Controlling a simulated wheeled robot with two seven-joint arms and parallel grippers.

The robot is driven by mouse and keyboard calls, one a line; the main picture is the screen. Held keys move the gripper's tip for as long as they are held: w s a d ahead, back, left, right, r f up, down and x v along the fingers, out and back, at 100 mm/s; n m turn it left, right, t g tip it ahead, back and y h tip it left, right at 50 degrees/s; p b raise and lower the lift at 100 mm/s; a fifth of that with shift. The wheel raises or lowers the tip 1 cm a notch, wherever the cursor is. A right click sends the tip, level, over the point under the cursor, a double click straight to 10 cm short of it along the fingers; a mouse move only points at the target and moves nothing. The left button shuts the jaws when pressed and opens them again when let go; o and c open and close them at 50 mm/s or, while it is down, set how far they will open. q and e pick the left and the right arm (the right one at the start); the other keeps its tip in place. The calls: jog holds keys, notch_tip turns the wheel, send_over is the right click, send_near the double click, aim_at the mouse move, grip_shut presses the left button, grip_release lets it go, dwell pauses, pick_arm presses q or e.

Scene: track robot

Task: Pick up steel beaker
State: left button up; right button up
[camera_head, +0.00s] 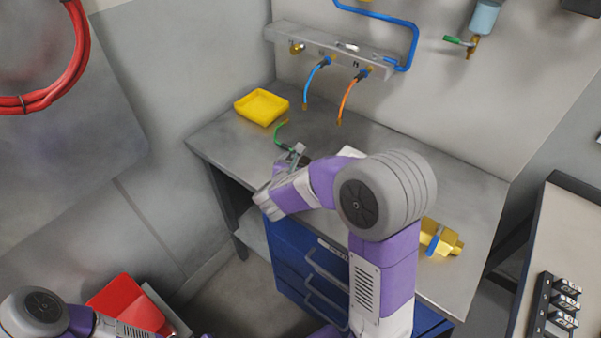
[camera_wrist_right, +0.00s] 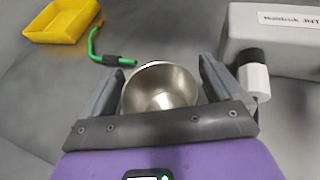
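The steel beaker (camera_wrist_right: 160,88) shows in the right wrist view as a round, shiny, open-topped vessel seen from above. It sits between the two fingers of my right gripper (camera_wrist_right: 162,80). The fingers stand apart on either side of it, and I cannot see firm contact on both sides. In the head view my right gripper (camera_head: 292,157) is over the left part of the grey workbench (camera_head: 385,150), and the beaker is mostly hidden there by the gripper and arm. My left gripper is out of view; only part of my left arm shows at bottom left.
A green hose piece (camera_wrist_right: 97,47) and a yellow tray (camera_wrist_right: 62,21) lie beyond the beaker. A grey box (camera_wrist_right: 270,38) and a white-and-black fitting (camera_wrist_right: 253,75) are close on the right. A yellow part (camera_head: 440,237) lies at the bench's right. Blue drawers (camera_head: 290,262) are below.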

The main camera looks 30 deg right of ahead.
jog(key=c, duration=1)
jog(key=shift+r, duration=0.1)
